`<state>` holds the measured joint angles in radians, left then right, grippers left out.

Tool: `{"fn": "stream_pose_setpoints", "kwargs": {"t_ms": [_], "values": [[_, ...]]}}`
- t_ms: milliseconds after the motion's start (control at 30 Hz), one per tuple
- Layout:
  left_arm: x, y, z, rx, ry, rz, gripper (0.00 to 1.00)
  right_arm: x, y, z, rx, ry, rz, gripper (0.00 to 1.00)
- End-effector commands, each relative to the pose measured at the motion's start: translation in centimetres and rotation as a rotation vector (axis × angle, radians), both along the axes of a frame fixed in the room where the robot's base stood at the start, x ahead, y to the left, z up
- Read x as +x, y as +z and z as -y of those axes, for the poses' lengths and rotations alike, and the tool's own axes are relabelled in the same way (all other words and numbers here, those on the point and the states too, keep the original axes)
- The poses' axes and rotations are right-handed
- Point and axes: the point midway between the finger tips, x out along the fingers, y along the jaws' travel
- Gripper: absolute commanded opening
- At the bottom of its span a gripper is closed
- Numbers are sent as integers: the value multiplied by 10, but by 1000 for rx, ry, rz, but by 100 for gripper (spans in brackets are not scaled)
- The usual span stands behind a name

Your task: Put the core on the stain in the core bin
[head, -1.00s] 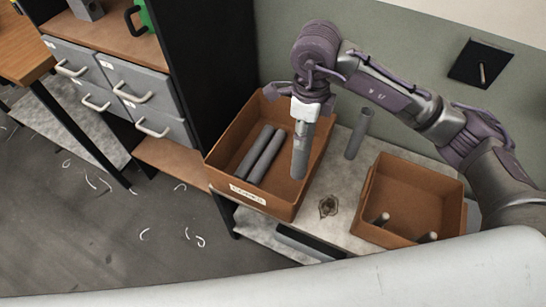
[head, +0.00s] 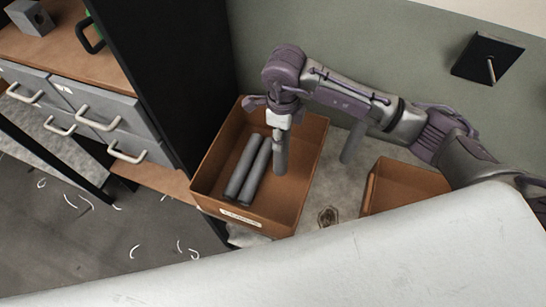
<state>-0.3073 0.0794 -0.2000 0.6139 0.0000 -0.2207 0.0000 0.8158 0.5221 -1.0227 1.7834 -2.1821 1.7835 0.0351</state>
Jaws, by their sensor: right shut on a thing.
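My right gripper (head: 279,122) is shut on a grey tube-shaped core (head: 281,156), which hangs upright. The core is over the right part of the labelled brown core bin (head: 290,192), its lower end in front of the bin's inside. I cannot tell whether it touches the bin floor. Two grey cores (head: 250,168) lie side by side in the left part of the bin. The dark stain (head: 328,216) on the grey table top is bare, to the right of the bin. My left gripper is not in view.
Another grey core (head: 352,143) stands upright on the table behind, partly hidden by my right arm. A second brown bin (head: 405,188) sits to the right, its front hidden. A dark cabinet side (head: 180,80) rises left of the core bin.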

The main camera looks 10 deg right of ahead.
Motion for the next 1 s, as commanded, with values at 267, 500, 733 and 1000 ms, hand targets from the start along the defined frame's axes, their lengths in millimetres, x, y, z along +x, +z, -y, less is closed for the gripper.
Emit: {"fn": "stream_pose_setpoints", "kwargs": {"t_ms": [267,500,733,1000], "values": [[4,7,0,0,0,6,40,0,-33,0,1,0,-1,0],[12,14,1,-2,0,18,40,-1,-63,0,0,0,-4,0],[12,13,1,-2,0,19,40,1,-70,0,1,1,2,0],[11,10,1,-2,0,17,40,0,-73,0,1,1,1,53]]}}
